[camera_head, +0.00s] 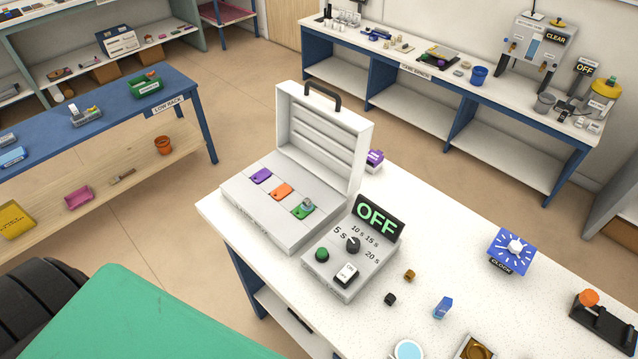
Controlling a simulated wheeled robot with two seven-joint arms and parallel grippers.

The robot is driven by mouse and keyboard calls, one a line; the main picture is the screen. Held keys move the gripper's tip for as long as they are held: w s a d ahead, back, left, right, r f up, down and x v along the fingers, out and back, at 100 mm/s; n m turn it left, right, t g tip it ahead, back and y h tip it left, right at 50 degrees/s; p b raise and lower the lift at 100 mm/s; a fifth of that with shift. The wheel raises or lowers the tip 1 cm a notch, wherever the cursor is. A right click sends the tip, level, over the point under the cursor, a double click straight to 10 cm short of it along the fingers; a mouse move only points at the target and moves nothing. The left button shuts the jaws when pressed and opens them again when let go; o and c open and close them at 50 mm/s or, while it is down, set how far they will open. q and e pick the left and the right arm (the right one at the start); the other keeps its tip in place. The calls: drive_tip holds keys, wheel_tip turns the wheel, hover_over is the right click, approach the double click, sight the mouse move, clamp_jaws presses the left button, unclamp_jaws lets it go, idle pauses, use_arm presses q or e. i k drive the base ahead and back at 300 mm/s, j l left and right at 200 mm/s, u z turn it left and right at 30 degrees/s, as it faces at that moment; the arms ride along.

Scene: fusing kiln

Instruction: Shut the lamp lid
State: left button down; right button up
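The lamp is a pale grey box (248,222) on the near white table. Its lid (322,138) stands open, upright at the back of the box, with ribs on its inner face and a black handle (323,94) on its top edge. Purple (261,176), orange (281,190) and green (303,210) pieces lie in a row on the box's top. A small greyish thing sits on the green piece. A control box (347,262) beside the lamp has a dial, a green button, a white switch and a sign reading OFF (377,219). Neither of my grippers is in view.
The white table (440,265) also holds a blue clock dial (511,250), small brown and black blocks, a blue bottle (443,308) and an orange-knobbed black device (600,318). A purple item (374,159) sits behind the lid. A blue rack (100,110) stands left.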

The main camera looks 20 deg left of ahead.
sight(332, 142)
drive_tip(key=j, duration=0.8)
drive_tip(key=k+j+u, duration=0.1)
drive_tip(key=j, duration=0.7)
